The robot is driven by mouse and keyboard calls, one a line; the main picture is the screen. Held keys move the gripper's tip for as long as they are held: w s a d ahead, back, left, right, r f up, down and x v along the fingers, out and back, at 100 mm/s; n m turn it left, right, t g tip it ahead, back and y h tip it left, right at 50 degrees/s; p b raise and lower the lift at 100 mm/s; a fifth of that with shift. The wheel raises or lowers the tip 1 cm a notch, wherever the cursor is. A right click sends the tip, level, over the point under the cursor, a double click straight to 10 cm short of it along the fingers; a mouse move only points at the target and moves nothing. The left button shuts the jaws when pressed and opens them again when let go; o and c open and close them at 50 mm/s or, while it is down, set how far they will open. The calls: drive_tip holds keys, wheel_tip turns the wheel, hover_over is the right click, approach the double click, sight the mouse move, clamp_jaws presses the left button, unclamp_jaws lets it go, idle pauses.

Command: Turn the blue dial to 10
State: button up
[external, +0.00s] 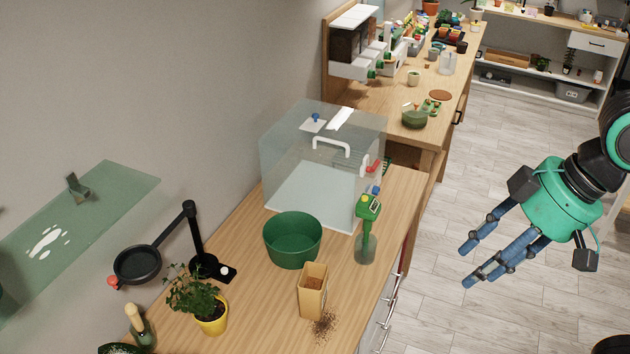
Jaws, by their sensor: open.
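Two small blue parts show on or by a clear box (290,150) on the wooden counter. One blue knob (316,117) is on the box's top; the other blue part (376,190) is low at its right side, just above a green-topped bottle. I cannot tell which is the dial, and no numbers or pointer are readable. My gripper (467,267), teal with blue-grey fingers, is at the right over the floor. It is open and empty, well apart from the box and both blue parts.
A green-topped bottle (367,235), a green tub (292,240), a cardboard box (313,290) with spilled soil and a yellow-potted plant (211,315) stand on the counter (255,300). The floor (440,200) between counter and gripper is clear.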

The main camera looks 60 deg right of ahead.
drive_tip(key=w+d+m+y+b, duration=0.1)
drive_tip(key=w+d+m+y, duration=0.4)
drive_tip(key=w+m, duration=0.75)
drive_tip(key=w+d+r+m+t+b, duration=0.1)
drive_tip(key=w+d+m+t, duration=0.6)
drive_tip(key=d, duration=1)
drive_tip(key=s+d+m+t+h+b, duration=0.1)
drive_tip(key=d+m+t+h, duration=0.2)
drive_tip(key=d+m, duration=1.1)
drive_tip(key=s+d+m+t+h+b, duration=0.1)
drive_tip(key=d+m+t+h, duration=0.2)
drive_tip(key=d, duration=2.3)
approach(376, 191)
drive_tip(key=s, duration=0.6)
drive_tip(key=shift+d+f+n, duration=0.35)
drive_tip(key=shift+d+f, duration=0.05)
drive_tip(key=shift+d, duration=0.05)
drive_tip(key=shift+w, duration=0.15)
drive_tip(key=w+b, duration=0.1)
drive_tip(key=w, duration=0.5)
drive_tip(key=w+b, duration=0.1)
drive_tip(key=w, duration=0.6)
drive_tip(key=shift+w+d, duration=0.2)
drive_tip(key=shift+w, duration=0.1)
